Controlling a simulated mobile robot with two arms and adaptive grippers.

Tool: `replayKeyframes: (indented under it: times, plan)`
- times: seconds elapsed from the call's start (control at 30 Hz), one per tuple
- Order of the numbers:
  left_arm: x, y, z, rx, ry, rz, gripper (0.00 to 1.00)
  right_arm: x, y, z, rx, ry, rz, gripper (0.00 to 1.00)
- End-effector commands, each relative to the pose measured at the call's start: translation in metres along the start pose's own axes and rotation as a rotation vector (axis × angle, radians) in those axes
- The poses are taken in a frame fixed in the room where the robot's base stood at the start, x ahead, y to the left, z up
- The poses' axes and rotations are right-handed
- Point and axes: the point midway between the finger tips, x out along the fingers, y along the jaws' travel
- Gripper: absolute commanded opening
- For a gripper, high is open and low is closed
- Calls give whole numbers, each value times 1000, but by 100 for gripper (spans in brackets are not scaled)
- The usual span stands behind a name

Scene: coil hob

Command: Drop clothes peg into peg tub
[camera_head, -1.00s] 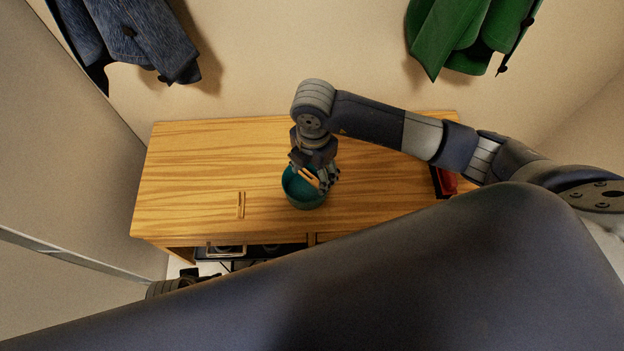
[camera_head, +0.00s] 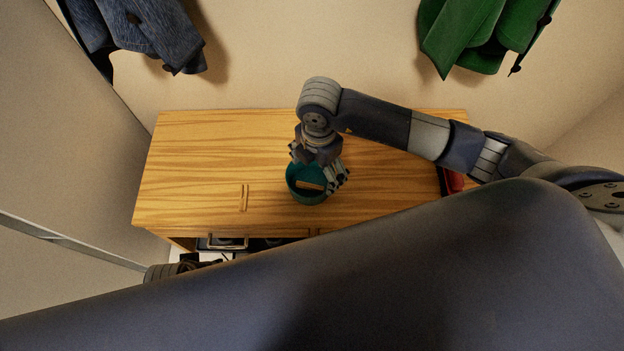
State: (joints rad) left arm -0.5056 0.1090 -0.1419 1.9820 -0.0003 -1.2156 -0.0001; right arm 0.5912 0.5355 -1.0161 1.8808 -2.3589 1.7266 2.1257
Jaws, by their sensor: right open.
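The teal peg tub (camera_head: 306,199) stands on the wooden bench top. A wooden clothes peg (camera_head: 309,186) shows inside the tub's opening, lying across it; whether it rests on the bottom I cannot tell. My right gripper (camera_head: 318,168) is open above the tub, its fingers spread to either side of the rim and the peg apart from them. A second wooden peg (camera_head: 244,198) lies on the bench left of the tub. Part of my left gripper (camera_head: 196,262) shows at the lower left below the bench's front edge; its jaws are mostly hidden.
The wooden bench (camera_head: 210,150) is clear around the tub's left and back. A red object (camera_head: 454,182) sits at its right end, partly behind my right arm. A denim garment (camera_head: 150,35) and a green garment (camera_head: 470,35) hang on the wall behind.

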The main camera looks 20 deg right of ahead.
Motion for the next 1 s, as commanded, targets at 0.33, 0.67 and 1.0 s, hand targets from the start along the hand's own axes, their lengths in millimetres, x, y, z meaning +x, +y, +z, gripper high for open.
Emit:
replayKeyframes:
  times: [0.33, 0.67, 1.0]
  plan:
    - [0, -1, 0, 0, 0, -1, 40, -34, 1, 0, -2, -1, 5, 83]
    - [0, 0, 0, 0, 0, 0, 40, -100, 1, 0, -1, -1, 4, 83]
    - [0, 0, 0, 0, 0, 0, 40, -120, 0, 0, -1, 0, 0, 83]
